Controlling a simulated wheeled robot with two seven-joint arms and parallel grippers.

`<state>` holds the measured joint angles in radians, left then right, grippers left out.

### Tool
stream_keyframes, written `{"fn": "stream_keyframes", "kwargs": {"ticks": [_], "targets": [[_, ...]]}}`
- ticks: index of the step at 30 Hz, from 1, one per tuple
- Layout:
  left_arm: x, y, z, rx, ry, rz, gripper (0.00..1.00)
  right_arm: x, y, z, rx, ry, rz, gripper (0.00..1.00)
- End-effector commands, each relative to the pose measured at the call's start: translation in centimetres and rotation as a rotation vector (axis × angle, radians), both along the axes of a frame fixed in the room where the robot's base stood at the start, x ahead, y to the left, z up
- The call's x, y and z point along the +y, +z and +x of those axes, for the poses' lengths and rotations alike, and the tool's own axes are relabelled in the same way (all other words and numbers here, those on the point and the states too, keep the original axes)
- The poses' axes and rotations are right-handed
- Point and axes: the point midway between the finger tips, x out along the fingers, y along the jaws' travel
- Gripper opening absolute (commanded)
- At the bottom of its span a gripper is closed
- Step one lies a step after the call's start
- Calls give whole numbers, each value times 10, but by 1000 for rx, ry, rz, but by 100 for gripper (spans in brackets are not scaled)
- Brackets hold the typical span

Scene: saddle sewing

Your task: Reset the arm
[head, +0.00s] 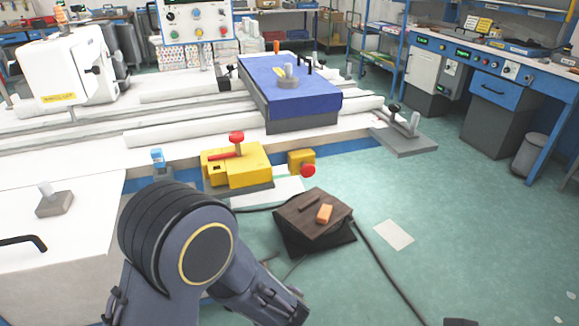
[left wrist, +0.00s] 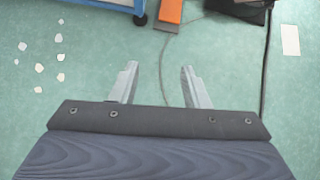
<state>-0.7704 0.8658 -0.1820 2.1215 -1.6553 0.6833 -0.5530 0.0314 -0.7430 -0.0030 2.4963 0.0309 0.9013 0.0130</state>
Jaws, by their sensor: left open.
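My left arm (head: 180,240) comes in from the bottom left of the head view, bent, with its forearm pointing down and right. Its gripper is not clearly visible there. In the left wrist view my left gripper (left wrist: 160,86) is open, its two metal fingers apart with nothing between them. My right gripper cannot be made out in either view.
A white bench (head: 100,146) with blue edges lies ahead, bearing a blue block (head: 290,85). A yellow fixture (head: 237,167) with a red knob is at its edge. A dark brown-topped box (head: 312,217) is right of my arm. A cable (head: 395,275) crosses the floor.

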Motion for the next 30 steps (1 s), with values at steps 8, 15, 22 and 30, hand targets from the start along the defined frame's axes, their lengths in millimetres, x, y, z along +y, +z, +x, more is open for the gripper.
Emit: {"fn": "stream_keyframes", "kwargs": {"ticks": [8, 15, 22, 30], "targets": [[41, 32, -2, -17, 296, -149, 42, 0, 0, 0, 1, 0, 0, 45], [94, 68, -20, -35, 700, -361, 42, 0, 0, 0, 0, 0, 0, 45], [156, 113, -75, -44, 1341, -724, 42, 0, 0, 0, 0, 0, 0, 45], [176, 154, -150, 5, 2033, -1203, 42, 0, 0, 0, 0, 0, 0, 45]]}}
